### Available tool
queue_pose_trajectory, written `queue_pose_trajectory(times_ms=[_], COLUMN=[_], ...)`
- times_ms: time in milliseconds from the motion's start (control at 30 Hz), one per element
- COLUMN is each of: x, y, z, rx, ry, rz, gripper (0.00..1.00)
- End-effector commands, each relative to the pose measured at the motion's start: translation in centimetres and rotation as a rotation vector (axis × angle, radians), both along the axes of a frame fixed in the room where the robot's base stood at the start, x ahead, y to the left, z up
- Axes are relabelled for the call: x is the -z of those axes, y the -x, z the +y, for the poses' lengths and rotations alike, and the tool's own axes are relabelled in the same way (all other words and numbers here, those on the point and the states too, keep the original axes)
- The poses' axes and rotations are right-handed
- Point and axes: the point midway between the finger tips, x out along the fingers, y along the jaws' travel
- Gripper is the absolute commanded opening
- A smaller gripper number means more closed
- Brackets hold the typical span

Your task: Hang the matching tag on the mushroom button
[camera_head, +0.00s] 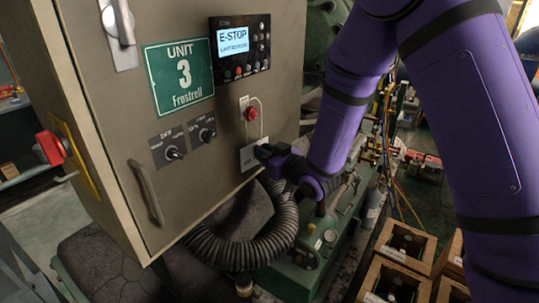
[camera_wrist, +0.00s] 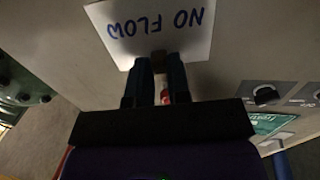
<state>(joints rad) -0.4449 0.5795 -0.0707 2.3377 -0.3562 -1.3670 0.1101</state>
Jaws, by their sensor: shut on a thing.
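The grey cabinet door carries a red mushroom button (camera_head: 251,114) below a display (camera_head: 238,45) reading "E-STOP"; its smaller second line is hard to read. A white tag (camera_head: 252,156) is at the door below the button. In the wrist view the tag (camera_wrist: 150,30) reads "NO FLOW" upside down. A pale cord loop (camera_head: 262,118) rises from the tag and runs around the button's right side; I cannot tell if it rests on the button. My gripper (camera_head: 262,152) is shut on the tag's edge, and it shows in the wrist view (camera_wrist: 158,68).
A green "UNIT 3 Frostrell" sign (camera_head: 178,76), two rotary knobs (camera_head: 188,141) and a door handle (camera_head: 146,192) are left of the tag. A thick black corrugated hose (camera_head: 255,245) curves below my gripper. Open boxes (camera_head: 400,250) stand at lower right.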

Motion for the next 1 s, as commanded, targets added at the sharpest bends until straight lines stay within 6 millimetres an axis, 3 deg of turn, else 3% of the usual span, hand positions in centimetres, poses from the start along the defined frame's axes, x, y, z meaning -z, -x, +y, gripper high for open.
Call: queue_pose_trajectory(times_ms=[400,1000], x=[0.0,2.6], y=[-1.5,-1.5], z=[2.0,1.9], rx=[-0.001,0.0], ry=[0.0,-0.001], rz=[0.0,0.001], gripper=[0.0,0.0])
